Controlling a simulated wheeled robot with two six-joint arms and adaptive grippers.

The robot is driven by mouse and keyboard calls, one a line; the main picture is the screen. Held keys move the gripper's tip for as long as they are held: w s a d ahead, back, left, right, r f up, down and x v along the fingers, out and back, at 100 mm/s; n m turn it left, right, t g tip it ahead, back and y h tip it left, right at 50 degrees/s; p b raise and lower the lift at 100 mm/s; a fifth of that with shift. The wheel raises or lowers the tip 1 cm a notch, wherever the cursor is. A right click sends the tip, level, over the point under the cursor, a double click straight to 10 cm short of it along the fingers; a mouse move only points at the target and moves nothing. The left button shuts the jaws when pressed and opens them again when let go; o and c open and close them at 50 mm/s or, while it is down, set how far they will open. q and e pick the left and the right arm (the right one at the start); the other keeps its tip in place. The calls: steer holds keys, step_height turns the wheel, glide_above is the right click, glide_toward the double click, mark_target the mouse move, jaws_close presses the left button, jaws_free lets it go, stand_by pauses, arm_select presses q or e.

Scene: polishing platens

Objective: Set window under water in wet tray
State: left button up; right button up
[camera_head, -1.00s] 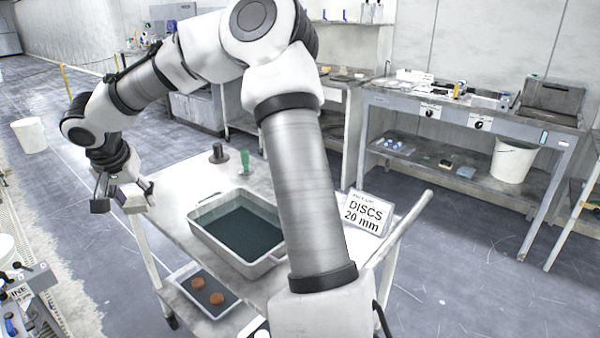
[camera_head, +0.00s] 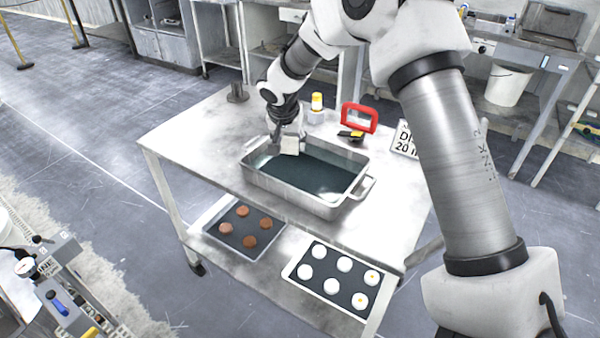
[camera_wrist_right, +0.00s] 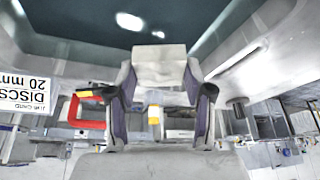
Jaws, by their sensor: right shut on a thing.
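The wet tray (camera_head: 352,205) is a grey rectangular pan with dark water (camera_head: 310,176), standing on the cart top. My right gripper (camera_head: 288,145) points down over the tray's far left corner. It is shut on a pale, squarish piece, apparently the window (camera_wrist_right: 160,64). In the right wrist view the piece sits between both fingers of my right gripper (camera_wrist_right: 160,84). In that view the tray (camera_wrist_right: 75,66) with its dark water lies behind the piece. I cannot tell whether the piece touches the water. My left gripper is not in view.
On the cart top (camera_head: 195,135) stand a dark spindle (camera_head: 237,93), a yellow-capped bottle (camera_head: 316,108), a red-framed item (camera_head: 359,118) and a DISCS sign (camera_head: 404,140). Below are a tray of brown discs (camera_head: 222,246) and a tray of white discs (camera_head: 318,297). The left cart top is clear.

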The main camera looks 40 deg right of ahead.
mark_target(291, 168)
step_height(291, 168, down, 7)
steer(key=shift+w+a, duration=0.1)
steer(key=shift+f, duration=0.2)
steer(key=o, duration=1.2)
steer(key=shift+o, duration=0.2)
steer(key=shift+r, duration=0.1)
steer(key=shift+r, duration=0.25)
steer(key=v, duration=1.1)
steer(key=shift+r, duration=0.35)
